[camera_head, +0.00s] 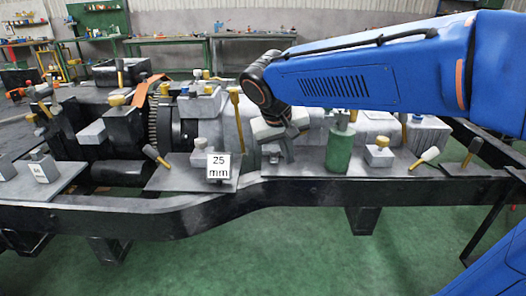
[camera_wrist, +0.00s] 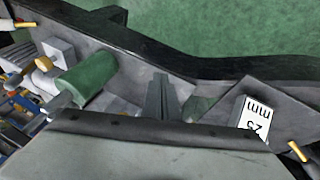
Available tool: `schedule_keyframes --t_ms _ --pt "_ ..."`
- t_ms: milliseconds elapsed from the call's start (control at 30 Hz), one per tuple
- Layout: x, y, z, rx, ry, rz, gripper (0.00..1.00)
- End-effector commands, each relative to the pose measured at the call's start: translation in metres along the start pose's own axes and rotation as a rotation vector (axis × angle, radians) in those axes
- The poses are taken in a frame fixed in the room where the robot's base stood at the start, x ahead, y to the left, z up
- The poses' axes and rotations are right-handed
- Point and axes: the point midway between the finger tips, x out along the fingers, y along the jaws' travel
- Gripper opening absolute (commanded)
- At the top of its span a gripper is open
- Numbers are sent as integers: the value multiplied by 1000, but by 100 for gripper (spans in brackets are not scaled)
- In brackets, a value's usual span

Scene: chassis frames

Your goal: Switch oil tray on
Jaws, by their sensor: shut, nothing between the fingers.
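I cannot tell which part is the oil tray or its switch. My gripper (camera_head: 285,152) points down over the rail between the "25 mm" block and a green cylinder (camera_head: 340,148). It is shut and holds nothing. The wrist view also shows the green cylinder (camera_wrist: 87,78) at left and the "25 mm" block (camera_wrist: 255,115) at right.
The black chassis rail (camera_head: 300,192) runs across the front. Small blocks with yellow knobs (camera_head: 380,153) crowd its top on both sides of my gripper. A tall yellow-topped rod (camera_head: 237,115) stands close to its left. Clear green floor (camera_head: 270,255) lies in front.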

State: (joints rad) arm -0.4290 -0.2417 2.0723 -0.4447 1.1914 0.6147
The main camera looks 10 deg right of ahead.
Motion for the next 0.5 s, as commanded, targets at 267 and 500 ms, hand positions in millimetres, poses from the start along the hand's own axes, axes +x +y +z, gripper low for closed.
schedule_keyframes --t_ms 267,500 --pt "-9 -56 -54 8 42 87 0" --pt "-17 -102 -88 23 94 146 0"
